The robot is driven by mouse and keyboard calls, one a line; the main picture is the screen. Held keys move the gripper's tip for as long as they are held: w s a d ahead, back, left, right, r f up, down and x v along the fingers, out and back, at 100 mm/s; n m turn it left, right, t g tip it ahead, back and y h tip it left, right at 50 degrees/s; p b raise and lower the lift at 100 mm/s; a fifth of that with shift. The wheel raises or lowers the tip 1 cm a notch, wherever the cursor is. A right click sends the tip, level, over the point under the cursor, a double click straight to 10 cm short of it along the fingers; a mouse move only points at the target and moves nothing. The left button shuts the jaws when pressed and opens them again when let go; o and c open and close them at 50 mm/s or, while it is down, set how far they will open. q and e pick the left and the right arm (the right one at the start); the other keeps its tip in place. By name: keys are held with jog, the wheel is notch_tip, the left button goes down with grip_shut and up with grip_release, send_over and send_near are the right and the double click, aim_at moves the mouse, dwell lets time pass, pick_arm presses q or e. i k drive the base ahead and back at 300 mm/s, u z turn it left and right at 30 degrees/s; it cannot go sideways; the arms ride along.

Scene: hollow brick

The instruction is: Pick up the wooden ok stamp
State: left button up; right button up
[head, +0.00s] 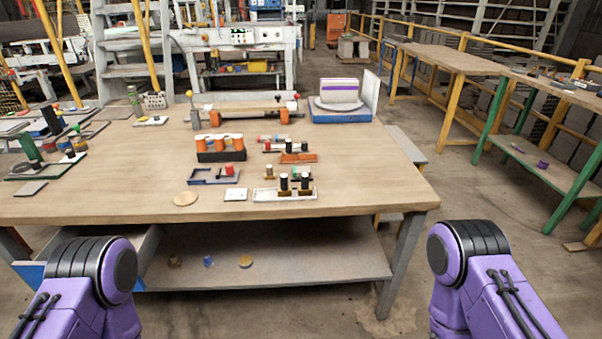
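Several small stamp-like items stand in the middle of the wooden table, too small for me to read any marking. One with a tan, wood-coloured top (269,171) stands at the back left of a white tray (285,195); I cannot tell whether it is the ok stamp. Dark-topped upright pieces (294,182) stand in the same tray. Both of my purple arms show only at the bottom left and bottom right, in front of the table. Neither gripper is in view.
A blue-based stand (342,115) is at the back right. The table's right front is clear.

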aim_at(269, 175)
jog(key=k, duration=1.1)
jog(key=z, duration=1.05)
jog(key=i, duration=2.1)
jog(key=u, duration=0.9)
